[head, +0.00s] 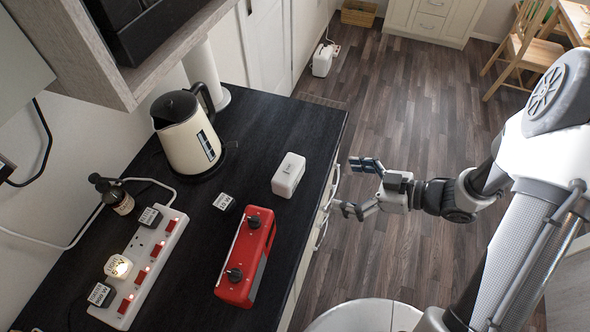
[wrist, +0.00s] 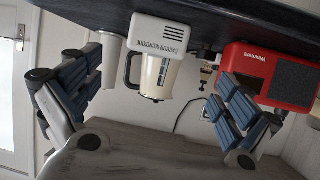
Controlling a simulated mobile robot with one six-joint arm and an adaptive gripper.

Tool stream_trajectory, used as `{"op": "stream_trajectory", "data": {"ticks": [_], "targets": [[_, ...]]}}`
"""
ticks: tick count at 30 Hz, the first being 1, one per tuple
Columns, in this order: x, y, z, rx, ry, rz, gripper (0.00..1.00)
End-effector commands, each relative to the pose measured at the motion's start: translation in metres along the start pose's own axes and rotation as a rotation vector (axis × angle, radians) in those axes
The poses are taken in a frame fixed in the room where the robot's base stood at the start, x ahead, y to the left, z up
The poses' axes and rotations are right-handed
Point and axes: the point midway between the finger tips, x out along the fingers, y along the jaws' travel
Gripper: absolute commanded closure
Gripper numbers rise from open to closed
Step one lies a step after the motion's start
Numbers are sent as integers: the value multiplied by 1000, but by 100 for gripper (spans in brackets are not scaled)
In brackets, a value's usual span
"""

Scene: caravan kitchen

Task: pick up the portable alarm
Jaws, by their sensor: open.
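The portable alarm (head: 288,175) is a small white box near the right edge of the dark counter. In the wrist view the white box (wrist: 160,36) reads "CARBON MONOXIDE" and lies between the fingers, toward the top of the picture. My gripper (head: 349,186) is open and empty, off the counter's edge over the floor, with its fingers pointing at the alarm and a gap between them. Both blue-padded fingers show spread apart in the wrist view (wrist: 160,95). The alarm's far side is hidden.
A red radio (head: 246,258) stands nearby on the counter (head: 285,128). A cream kettle (head: 188,140) is behind the alarm, beside a white cylinder (head: 216,98). A power strip (head: 143,265) and a small labelled block (head: 223,202) lie farther left. Cabinet handles (head: 324,220) stick out below the edge.

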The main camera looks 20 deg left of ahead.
Motion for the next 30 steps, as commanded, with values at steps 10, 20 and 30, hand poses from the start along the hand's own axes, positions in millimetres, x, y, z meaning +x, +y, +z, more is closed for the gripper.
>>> {"op": "stream_trajectory", "data": {"ticks": [10, 20, 30], "targets": [[74, -2, 3, -3, -1, -7, 0], [116, 0, 1, -2, -2, -1, 0], [158, 2, 3, -3, -2, -3, 0]]}}
